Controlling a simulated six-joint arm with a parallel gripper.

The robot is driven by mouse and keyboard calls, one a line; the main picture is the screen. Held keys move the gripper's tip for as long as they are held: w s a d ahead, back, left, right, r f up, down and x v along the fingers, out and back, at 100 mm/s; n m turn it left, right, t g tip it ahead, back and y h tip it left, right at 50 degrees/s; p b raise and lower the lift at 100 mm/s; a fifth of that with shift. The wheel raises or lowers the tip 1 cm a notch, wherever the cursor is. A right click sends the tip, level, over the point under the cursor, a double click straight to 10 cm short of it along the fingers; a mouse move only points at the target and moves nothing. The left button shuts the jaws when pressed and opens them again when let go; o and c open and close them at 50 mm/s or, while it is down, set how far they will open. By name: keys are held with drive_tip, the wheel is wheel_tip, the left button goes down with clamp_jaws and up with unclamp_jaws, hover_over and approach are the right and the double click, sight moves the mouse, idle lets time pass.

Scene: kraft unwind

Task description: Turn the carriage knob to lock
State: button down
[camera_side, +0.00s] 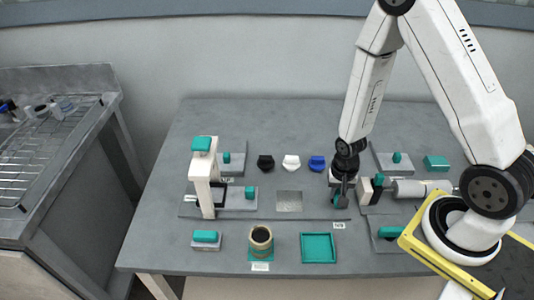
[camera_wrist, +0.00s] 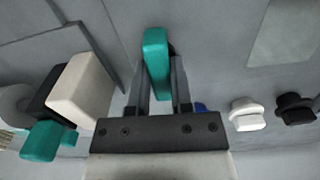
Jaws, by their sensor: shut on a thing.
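My gripper (camera_side: 342,190) is low over the right part of the table, pointing down. In the wrist view my gripper (camera_wrist: 158,95) has its two dark fingers closed on either side of a teal knob (camera_wrist: 156,62), a narrow upright bar. Only a little of that teal knob (camera_side: 337,201) shows in the side view, beside the fingers. Just right of my gripper stands a cream block (camera_side: 365,191) with a dark part and a teal handle (camera_side: 379,180). The cream block (camera_wrist: 80,88) also shows at left in the wrist view. The knob's base is mostly hidden.
Black (camera_side: 265,162), white (camera_side: 291,161) and blue (camera_side: 317,163) knobs stand in a row left of my gripper. A cream post (camera_side: 203,190) with a teal top stands further left. A teal tray (camera_side: 302,248) and a brown cup (camera_side: 260,238) are near the front edge.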

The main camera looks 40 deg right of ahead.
sight(338, 193)
idle(0.3)
drive_tip(key=c, duration=0.5)
unclamp_jaws()
drive_tip(key=shift+r, duration=0.2)
drive_tip(key=shift+r, duration=3.75)
